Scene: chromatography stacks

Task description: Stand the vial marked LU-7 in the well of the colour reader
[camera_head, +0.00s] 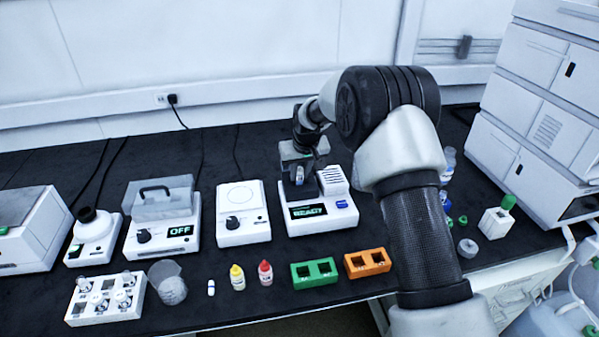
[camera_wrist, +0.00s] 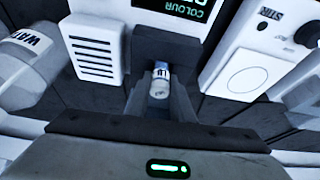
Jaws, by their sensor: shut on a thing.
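The colour reader (camera_head: 322,214) is a white unit with a lit display reading "READY" and a vented panel. It also shows in the wrist view, with its vents (camera_wrist: 93,57) at the left. My gripper (camera_head: 298,178) is over the reader's dark block, at the left of the vents. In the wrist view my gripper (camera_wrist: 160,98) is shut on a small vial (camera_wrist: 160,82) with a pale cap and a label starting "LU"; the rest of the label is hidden. The vial is at the dark well block (camera_wrist: 150,45). I cannot tell whether its base is inside the well.
A stirrer (camera_head: 242,213) stands left of the reader. A green rack (camera_head: 314,273), an orange rack (camera_head: 367,263), and yellow (camera_head: 237,277) and red (camera_head: 265,273) dropper bottles stand in front. A white vial rack (camera_head: 105,299) and a beaker (camera_head: 168,283) are at front left.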

